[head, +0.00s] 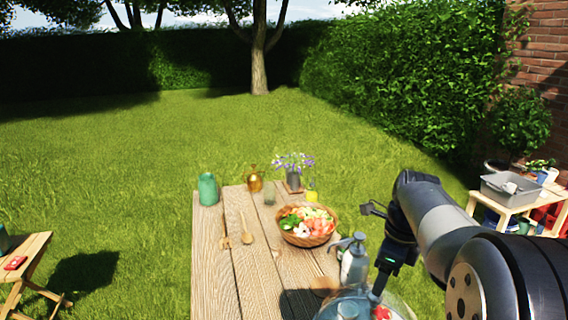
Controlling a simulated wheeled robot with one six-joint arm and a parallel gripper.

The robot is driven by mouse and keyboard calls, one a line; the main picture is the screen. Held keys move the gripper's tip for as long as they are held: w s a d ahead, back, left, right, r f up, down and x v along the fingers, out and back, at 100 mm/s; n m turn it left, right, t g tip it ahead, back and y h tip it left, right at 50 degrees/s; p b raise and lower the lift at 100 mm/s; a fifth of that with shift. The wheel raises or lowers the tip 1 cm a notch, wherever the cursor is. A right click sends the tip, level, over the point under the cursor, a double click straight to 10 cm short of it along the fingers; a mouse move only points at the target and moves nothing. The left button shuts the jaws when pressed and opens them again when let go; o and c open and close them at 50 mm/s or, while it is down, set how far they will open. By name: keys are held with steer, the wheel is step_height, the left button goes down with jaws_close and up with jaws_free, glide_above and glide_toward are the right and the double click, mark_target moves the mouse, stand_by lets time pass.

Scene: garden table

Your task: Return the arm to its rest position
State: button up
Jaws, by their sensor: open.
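My arm reaches in from the lower right of the head view and bends down over the right side of the wooden garden table (212,270). My gripper (378,290) points down at the table's near right part, close to a clear glass dome or bowl (345,304). It is open, and I see nothing held in it. I cannot tell whether its tips touch the glass. My arm hides part of the table's right edge.
A grey pump bottle (354,265) stands just left of my gripper. A salad bowl (307,236), wooden utensils (246,232), a green jar (208,189), an amber bottle (254,180) and a flower vase (293,180) stand farther back. A side table with a grey bin (510,190) is at right.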

steer(key=f, duration=0.6)
steer(key=shift+w+a+f, duration=0.25)
steer(key=shift+a+f, duration=0.05)
steer(key=shift+a, duration=0.05)
steer(key=shift+r, duration=0.45)
